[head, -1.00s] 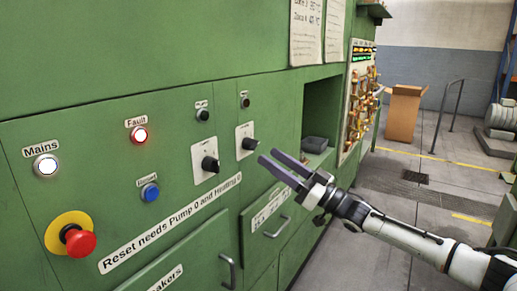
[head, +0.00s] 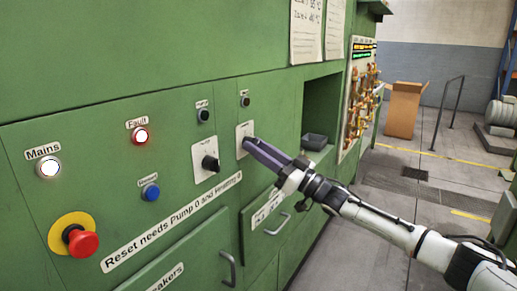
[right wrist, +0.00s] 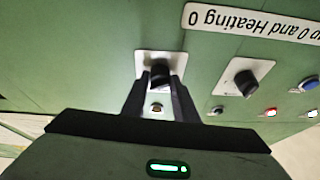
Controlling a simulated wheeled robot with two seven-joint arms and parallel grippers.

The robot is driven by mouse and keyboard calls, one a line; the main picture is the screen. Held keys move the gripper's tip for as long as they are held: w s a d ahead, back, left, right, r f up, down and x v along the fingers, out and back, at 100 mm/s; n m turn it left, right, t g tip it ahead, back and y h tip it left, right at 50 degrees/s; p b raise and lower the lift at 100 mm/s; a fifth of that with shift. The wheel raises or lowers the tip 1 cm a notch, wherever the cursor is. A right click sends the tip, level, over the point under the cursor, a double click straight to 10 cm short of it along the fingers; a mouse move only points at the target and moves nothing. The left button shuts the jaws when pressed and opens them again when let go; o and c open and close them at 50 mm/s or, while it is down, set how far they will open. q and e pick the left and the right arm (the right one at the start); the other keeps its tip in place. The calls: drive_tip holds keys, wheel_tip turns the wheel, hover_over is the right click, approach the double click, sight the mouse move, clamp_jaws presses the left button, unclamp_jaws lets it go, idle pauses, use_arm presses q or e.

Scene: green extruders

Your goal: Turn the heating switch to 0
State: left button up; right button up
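Two black rotary switches on white plates sit on the green panel. The right one, which I take as the heating switch, has its plate (head: 240,135) partly behind my right gripper (head: 248,145); its label is too small to read. In the right wrist view, the heating switch's black knob (right wrist: 160,73) is between the two fingertips of the right gripper (right wrist: 159,82), which appear shut on its sides. Its setting cannot be read. The left switch (head: 210,163) stands free. My left gripper is not in view.
The fault lamp (head: 140,135) glows red and the mains lamp (head: 48,167) white. A blue button (head: 150,192) and a red emergency stop (head: 82,243) are at the left. A recess with a grey box (head: 314,141) lies right of the gripper.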

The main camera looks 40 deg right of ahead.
drive_tip(key=shift+n, duration=0.3)
drive_tip(key=shift+c, duration=0.4)
drive_tip(key=shift+w+d+r+n+g+y+b, duration=0.1)
drive_tip(key=shift+n+g+y+b, duration=0.55)
drive_tip(key=shift+n, duration=1.9)
drive_tip(key=shift+d+r+n+g+y+b, duration=0.15)
drive_tip(key=shift+n+g+y, duration=0.9)
drive_tip(key=shift+n, duration=1.55)
drive_tip(key=shift+w+d+r+n+g+y+b, duration=0.1)
drive_tip(key=shift+n+g+y+b, duration=0.4)
drive_tip(key=shift+n+g, duration=1.4)
drive_tip(key=shift+s+n+t, duration=0.1)
drive_tip(key=shift+n+t, duration=0.6)
drive_tip(key=shift+n, duration=0.05)
drive_tip(key=o, duration=1)
